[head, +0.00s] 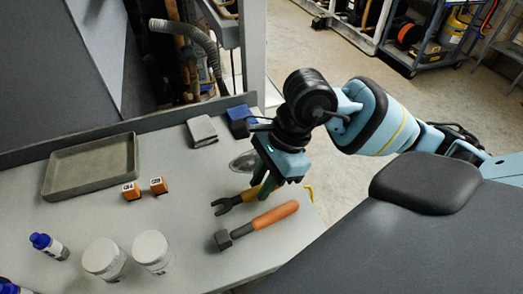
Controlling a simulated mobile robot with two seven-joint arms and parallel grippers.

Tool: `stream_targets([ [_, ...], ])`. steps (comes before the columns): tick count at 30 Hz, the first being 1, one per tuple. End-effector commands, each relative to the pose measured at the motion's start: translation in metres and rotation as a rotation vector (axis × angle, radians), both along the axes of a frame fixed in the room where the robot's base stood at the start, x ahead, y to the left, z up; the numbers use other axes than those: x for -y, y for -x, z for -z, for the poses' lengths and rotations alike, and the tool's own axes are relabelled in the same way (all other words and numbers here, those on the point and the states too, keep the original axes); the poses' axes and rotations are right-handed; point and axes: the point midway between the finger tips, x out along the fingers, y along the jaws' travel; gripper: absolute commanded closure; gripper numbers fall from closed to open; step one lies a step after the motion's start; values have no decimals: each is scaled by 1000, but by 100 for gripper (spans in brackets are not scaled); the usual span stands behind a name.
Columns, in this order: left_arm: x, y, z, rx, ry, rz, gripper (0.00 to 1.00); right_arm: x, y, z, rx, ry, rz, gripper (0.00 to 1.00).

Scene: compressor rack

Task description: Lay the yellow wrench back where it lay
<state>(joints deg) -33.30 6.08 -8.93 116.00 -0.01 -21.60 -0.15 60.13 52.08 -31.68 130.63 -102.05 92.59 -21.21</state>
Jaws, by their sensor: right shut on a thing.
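The yellow wrench (250,194) has a dark open jaw at its left end and a yellow handle. My right gripper (267,186) points down over the right part of the table and is shut on the wrench's handle. The fingers hide part of the handle. The wrench is at or just above the grey table (190,222); I cannot tell whether it touches. A hammer (273,215) with an orange handle and dark head lies just in front of the wrench. My left gripper is not in view.
A shiny oval item (243,161) lies behind the wrench.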

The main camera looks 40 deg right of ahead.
Motion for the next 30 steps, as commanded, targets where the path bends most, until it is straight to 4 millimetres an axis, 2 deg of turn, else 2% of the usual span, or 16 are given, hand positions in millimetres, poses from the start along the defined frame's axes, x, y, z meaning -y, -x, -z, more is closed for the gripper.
stream_targets([
  [1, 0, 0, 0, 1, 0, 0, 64, 0, 0, 0, 1, -1, 0, 79],
  [6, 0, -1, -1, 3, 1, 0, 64, 0, 0, 0, 1, -1, 0, 56],
  [7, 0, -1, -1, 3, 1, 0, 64, 0, 0, 0, 1, -1, 0, 55],
  [19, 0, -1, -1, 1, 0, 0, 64, 0, 0, 0, 0, 0, 0, 55],
  [30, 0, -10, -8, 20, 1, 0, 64, 24, 3, -56, 4, 1, 2, 55],
])
